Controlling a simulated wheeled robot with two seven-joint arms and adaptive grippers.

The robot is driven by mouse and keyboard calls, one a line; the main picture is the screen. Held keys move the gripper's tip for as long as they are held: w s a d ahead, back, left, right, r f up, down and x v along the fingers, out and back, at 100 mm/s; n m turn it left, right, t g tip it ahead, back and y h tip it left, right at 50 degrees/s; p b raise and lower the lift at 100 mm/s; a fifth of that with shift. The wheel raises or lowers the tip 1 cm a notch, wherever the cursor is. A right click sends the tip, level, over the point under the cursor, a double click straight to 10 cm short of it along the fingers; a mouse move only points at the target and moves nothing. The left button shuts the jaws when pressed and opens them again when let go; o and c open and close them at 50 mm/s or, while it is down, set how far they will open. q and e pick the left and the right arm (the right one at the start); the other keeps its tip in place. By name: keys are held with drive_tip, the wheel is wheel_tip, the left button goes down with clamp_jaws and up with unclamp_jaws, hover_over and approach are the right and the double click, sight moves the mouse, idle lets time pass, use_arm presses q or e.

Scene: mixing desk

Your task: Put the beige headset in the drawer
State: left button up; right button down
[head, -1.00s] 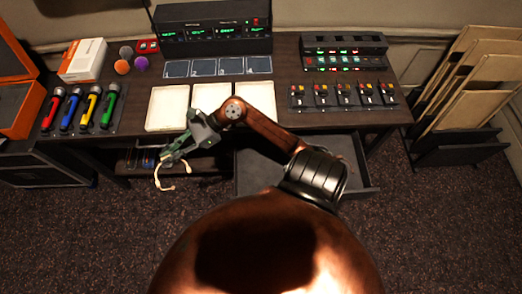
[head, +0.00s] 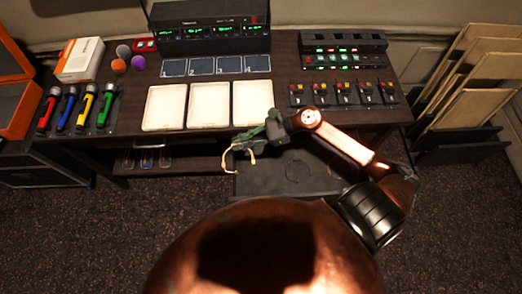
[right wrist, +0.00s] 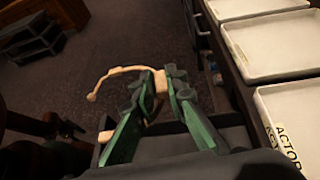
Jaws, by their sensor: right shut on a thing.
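The beige headset (head: 228,160) is a thin curved band, hanging from my right gripper (head: 243,145). The right wrist view shows the headset (right wrist: 118,73) pinched between the green fingers of the gripper (right wrist: 160,85), its band reaching out to the left. The open dark grey drawer (head: 262,184) sticks out below the desk's front edge. In the head view the headset is over or just beside the drawer's left end; its height above it is hard to judge. My right arm covers part of the drawer. My left gripper is not in view.
White trays (head: 209,106) lie along the desk's front edge, left of switch boxes (head: 345,94). A low shelf with small items (head: 147,158) is left of the drawer. Carpet lies free in front.

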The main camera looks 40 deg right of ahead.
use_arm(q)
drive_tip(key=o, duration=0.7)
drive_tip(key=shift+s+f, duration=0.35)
use_arm(e)
drive_tip(key=m+t, duration=0.1)
hover_over(258, 162)
wheel_tip(258, 162, down, 12)
wheel_tip(258, 162, down, 2)
drive_tip(key=shift+f+h+b, duration=0.1)
drive_tip(key=shift+h+b, duration=0.2)
drive_tip(key=shift+b, duration=0.65)
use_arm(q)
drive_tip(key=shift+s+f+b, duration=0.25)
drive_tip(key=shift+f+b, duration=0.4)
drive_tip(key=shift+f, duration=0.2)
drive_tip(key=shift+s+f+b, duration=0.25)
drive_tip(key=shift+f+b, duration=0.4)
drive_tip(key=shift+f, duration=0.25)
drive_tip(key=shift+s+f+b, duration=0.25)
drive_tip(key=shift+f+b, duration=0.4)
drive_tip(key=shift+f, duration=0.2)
use_arm(e)
drive_tip(key=shift+f, duration=2.65)
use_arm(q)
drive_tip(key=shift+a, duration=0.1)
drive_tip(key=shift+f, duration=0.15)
